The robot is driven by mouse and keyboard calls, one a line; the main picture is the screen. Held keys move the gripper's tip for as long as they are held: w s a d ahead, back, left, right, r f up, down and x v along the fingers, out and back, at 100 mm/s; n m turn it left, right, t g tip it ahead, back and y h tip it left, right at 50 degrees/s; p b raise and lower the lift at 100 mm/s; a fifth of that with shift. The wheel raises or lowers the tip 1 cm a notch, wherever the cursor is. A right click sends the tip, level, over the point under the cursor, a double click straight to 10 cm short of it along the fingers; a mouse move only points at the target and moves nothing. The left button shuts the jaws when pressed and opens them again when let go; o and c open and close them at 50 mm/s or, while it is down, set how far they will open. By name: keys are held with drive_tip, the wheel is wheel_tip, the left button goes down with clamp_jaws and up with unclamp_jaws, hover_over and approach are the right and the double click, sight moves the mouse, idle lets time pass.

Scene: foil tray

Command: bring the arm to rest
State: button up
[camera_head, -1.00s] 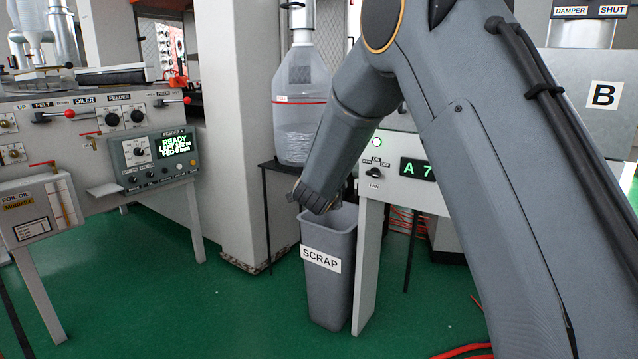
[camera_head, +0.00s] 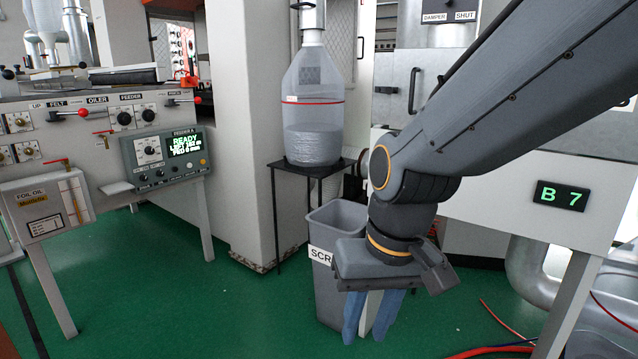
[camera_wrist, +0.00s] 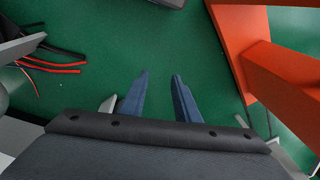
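My gripper (camera_head: 368,322) hangs pointing down in front of the grey scrap bin, with its two blue fingers apart. In the wrist view the fingers (camera_wrist: 160,78) also stand apart, with only green floor between them and nothing held. My arm (camera_head: 480,110) reaches in from the upper right of the head view and bends down at the wrist. The scrap bin (camera_head: 338,218) stands upright behind my gripper, which covers part of its front and its label.
A feeder console (camera_head: 165,158) stands at the left. A clear bottle (camera_head: 312,110) stands on a black stand. Red hoses (camera_head: 490,350) lie on the green floor. An orange frame (camera_wrist: 285,75) is close in the wrist view.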

drive_tip(key=s+d+n+g, duration=0.1)
drive_tip(key=s+d, duration=0.2)
drive_tip(key=s, duration=0.2)
drive_tip(key=d+r+m+h+p, duration=0.1)
drive_tip(key=d+r+m+p, duration=0.2)
drive_tip(key=d+r+p, duration=0.6)
wheel_tip(320, 180, up, 2)
drive_tip(key=p, duration=1.1)
drive_tip(key=shift+d, duration=0.15)
idle(2.2)
